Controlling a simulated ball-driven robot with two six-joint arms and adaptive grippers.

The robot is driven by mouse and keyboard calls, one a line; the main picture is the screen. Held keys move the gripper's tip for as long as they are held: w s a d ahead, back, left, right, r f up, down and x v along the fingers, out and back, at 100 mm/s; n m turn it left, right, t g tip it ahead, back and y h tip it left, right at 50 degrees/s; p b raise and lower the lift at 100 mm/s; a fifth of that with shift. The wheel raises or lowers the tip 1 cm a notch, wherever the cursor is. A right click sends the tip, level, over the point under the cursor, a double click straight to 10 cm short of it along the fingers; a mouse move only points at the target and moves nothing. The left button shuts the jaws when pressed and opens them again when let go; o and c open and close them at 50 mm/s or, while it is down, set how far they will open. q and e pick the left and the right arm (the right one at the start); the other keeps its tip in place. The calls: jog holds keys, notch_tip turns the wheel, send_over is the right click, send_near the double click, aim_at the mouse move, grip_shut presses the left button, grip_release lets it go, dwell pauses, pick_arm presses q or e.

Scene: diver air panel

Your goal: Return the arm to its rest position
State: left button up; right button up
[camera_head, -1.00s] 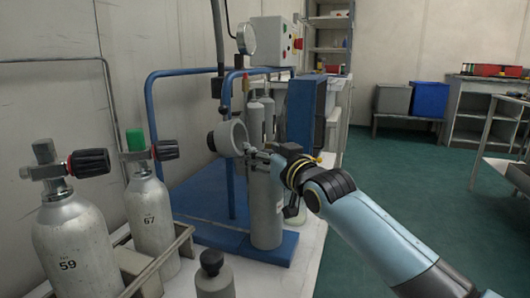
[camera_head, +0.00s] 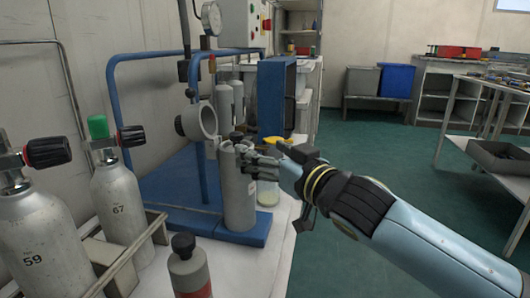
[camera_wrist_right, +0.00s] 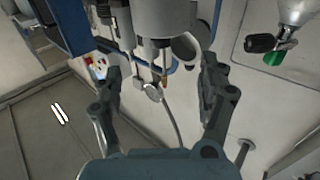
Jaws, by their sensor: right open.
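My right arm comes in from the right in the head view. Its gripper (camera_head: 258,160) is beside the upper part of a grey cylinder (camera_head: 237,190) that stands on the blue base of the panel. In the right wrist view the two fingers of my right gripper (camera_wrist_right: 168,75) are spread apart, with nothing held between them. Whether a finger touches the grey cylinder cannot be told. My left gripper does not show.
Silver cylinders marked 59 (camera_head: 45,240) and 67 (camera_head: 122,205) stand in a rack at left. A dark-topped cylinder (camera_head: 188,268) stands in front. A blue pipe frame (camera_head: 112,110) with a gauge (camera_head: 211,18) rises behind. Green floor (camera_head: 390,165) is open at right.

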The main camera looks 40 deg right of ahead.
dwell(0.6)
jog(key=s+d+f+m+g+h+p, duration=0.1)
jog(key=s+f+g+p, duration=0.2)
jog(key=s+f, duration=0.5)
jog(key=s+d+f+g+p, duration=0.1)
jog(key=s+f+g+p, duration=0.25)
jog(key=f, duration=0.95)
jog(key=s+d+f+m+g+h+p, duration=0.1)
jog(key=s+f+g+p, duration=0.2)
jog(key=s+f, duration=0.5)
pick_arm(q)
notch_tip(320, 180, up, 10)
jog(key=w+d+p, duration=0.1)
jog(key=p, duration=0.1)
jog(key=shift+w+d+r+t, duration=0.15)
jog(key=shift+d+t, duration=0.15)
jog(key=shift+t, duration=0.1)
pick_arm(e)
jog(key=s+a+f+n+g, duration=0.1)
jog(key=s+f+g, duration=0.3)
jog(key=s, duration=1.2)
jog(key=s+a+f+n+g, duration=0.1)
jog(key=s+f+g, duration=0.3)
jog(key=s+f, duration=0.8)
jog(key=s, duration=0.3)
jog(key=shift+s+a+f+y, duration=0.15)
jog(key=shift+s+a+y, duration=0.15)
jog(key=shift+s+a, duration=0.1)
